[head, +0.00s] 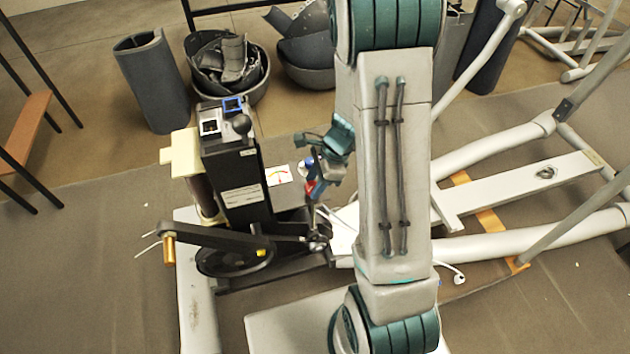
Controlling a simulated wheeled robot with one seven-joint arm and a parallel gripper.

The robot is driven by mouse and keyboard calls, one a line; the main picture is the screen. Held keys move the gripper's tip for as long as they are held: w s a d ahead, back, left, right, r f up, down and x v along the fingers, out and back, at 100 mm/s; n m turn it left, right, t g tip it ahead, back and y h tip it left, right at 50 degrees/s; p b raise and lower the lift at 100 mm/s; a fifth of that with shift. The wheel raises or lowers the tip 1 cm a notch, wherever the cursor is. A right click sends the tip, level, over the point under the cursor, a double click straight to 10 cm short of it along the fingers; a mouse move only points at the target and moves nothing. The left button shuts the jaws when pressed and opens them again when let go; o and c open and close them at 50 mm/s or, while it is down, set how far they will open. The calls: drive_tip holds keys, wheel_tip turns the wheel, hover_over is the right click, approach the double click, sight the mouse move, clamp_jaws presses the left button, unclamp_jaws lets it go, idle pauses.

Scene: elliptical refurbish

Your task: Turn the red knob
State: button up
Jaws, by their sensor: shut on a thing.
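The red knob (311,188) shows as a small red patch left of my arm, beside the black upright housing of the exercise machine. My gripper (315,178) reaches down to it from the upper right and is shut on it. The teal gripper body covers part of the knob, so its turn angle cannot be read.
The black housing (236,185) with a black ball-topped lever stands close left of my gripper. A crank arm (215,236) and flywheel lie below. White frame tubes (500,240) extend right. Bins of scrap (228,75) stand behind.

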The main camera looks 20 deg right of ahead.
drive_tip(key=o, duration=1)
drive_tip(key=shift+r, duration=0.15)
drive_tip(key=p+v, duration=0.3)
drive_tip(key=v, duration=1)
drive_tip(key=shift+d+r, duration=0.1)
drive_tip(key=shift+r, duration=0.2)
drive_tip(key=shift+s+a+r+n+t+h+p, duration=0.4)
drive_tip(key=shift+s+a+r+n+h+p, duration=0.7)
drive_tip(key=shift+s+r+n, duration=1.6)
drive_tip(key=shift+s+a+r+n+t+h+p, duration=0.65)
drive_tip(key=shift+s+r+n+p, duration=1.1)
drive_tip(key=shift+r+n, duration=1.8)
drive_tip(key=shift+s+a+r+n+t+h+p, duration=0.15)
drive_tip(key=shift+s+a+r+n+h+p, duration=0.75)
drive_tip(key=shift+s+r+n, duration=1.8)
